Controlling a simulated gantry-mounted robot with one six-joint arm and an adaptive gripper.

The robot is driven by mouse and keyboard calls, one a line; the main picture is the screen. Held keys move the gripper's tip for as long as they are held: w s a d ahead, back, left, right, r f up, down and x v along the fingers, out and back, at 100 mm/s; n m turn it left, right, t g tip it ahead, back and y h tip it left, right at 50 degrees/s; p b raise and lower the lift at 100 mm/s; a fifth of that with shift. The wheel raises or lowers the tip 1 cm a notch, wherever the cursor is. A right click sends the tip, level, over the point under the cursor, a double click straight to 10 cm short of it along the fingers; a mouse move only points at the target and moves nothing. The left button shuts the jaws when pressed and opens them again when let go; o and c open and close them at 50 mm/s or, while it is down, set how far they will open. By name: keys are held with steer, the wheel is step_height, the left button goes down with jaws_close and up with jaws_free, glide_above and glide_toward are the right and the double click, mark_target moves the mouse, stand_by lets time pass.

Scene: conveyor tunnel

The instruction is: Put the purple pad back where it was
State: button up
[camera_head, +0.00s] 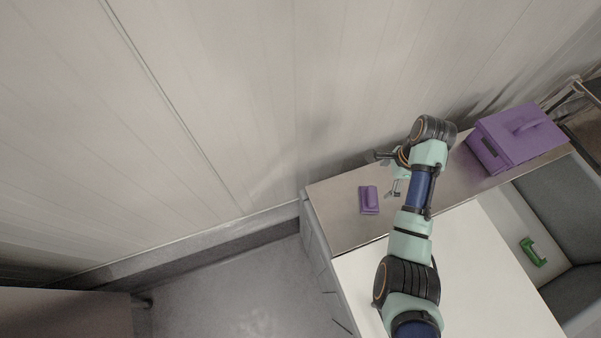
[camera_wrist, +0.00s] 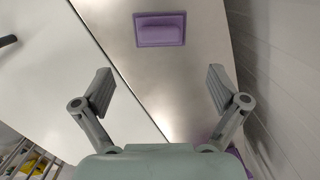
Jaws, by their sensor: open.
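The purple pad (camera_head: 369,200) lies on the bare metal top near its left end in the head view. It has a raised grip along its middle. In the wrist view the purple pad (camera_wrist: 160,29) lies flat ahead of my gripper, near the top edge of the picture. My gripper (camera_wrist: 160,88) is open and empty, with its fingers wide apart. In the head view my gripper (camera_head: 392,190) is just right of the pad, apart from it. Part of the gripper is hidden by my arm there.
A larger purple box (camera_head: 514,137) with a handle stands at the right end of the metal top (camera_head: 335,217). A white surface (camera_head: 480,280) adjoins it. A green handle-shaped object (camera_head: 533,252) lies further right. A panelled wall (camera_head: 270,100) runs behind.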

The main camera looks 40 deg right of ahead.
steer(key=w+a+r+n+t+h, duration=0.1)
steer(key=w+a+r+n+t, duration=0.15)
steer(key=w+a+n, duration=0.4)
steer(key=w+a+r+n+t+h, duration=0.1)
steer(key=w+a+r+n+t, duration=0.2)
steer(key=a, duration=0.6)
steer(key=w+a+r+n+t+h, duration=0.1)
steer(key=w+a+r+n, duration=0.2)
steer(key=w+a+n, duration=0.4)
steer(key=s+a+r+n+t+y, duration=0.1)
steer(key=s+a+r+n+t, duration=0.2)
steer(key=a+r+n, duration=0.45)
steer(key=s+a+r+n+t+y, duration=0.1)
steer(key=s+a+r+n+t, duration=0.25)
steer(key=a, duration=0.75)
step_height(320, 180, down, 23)
steer(key=m+g+b, duration=0.1)
steer(key=m+b, duration=0.1)
steer(key=b, duration=2.2)
steer(key=shift+s+f, duration=0.15)
